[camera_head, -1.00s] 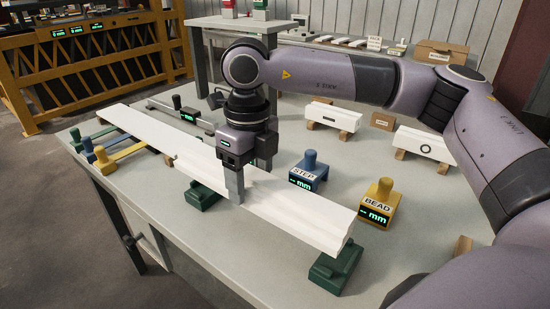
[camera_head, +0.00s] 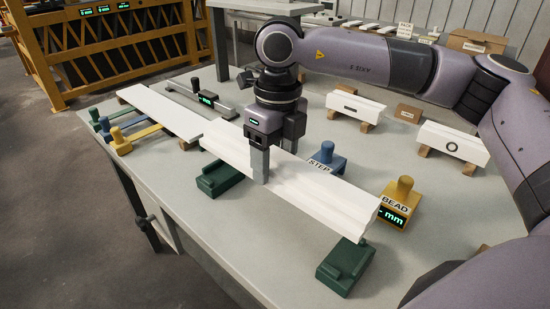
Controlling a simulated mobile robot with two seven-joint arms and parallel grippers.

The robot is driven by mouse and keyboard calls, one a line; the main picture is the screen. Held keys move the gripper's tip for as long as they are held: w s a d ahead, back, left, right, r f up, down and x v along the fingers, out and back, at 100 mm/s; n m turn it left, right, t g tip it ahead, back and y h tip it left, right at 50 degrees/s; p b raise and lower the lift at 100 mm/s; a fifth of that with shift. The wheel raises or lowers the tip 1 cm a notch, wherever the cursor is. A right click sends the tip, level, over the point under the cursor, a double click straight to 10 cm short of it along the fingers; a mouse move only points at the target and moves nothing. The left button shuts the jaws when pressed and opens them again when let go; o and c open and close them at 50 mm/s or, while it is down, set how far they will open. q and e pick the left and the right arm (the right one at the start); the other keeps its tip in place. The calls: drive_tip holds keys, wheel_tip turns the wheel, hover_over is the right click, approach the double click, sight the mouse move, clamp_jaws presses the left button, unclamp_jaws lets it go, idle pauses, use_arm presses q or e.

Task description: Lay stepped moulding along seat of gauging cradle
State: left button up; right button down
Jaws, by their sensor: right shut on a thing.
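The stepped moulding (camera_head: 325,195) is a long white profiled strip running diagonally across the middle of the bench. My right gripper (camera_head: 260,178) is shut on it near its middle, pointing down. The gauging cradle shows as two dark green blocks, one at the left (camera_head: 220,180) and one at the front right (camera_head: 345,267). The moulding appears held above and behind these blocks, roughly parallel to their line. Its far right end overlaps the back of the front block in the picture; I cannot tell if they touch. My left gripper is not in view.
A blue STEP gauge (camera_head: 327,160) stands close behind the moulding, partly hidden by it, with a yellow BEAD gauge (camera_head: 398,203) to its right. A flat white board (camera_head: 160,108) lies at the left. Two white sample blocks (camera_head: 356,108) (camera_head: 452,143) stand behind.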

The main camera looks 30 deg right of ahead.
drive_tip(key=shift+f+b, duration=1.95)
drive_tip(key=shift+f, duration=0.3)
drive_tip(key=shift+f+b, duration=0.65)
drive_tip(key=shift+f, duration=0.15)
drive_tip(key=shift+f+b, duration=0.65)
drive_tip(key=shift+f, duration=0.25)
drive_tip(key=shift+f+b, duration=0.3)
drive_tip(key=shift+c, duration=0.8)
unclamp_jaws()
drive_tip(key=shift+o, duration=0.8)
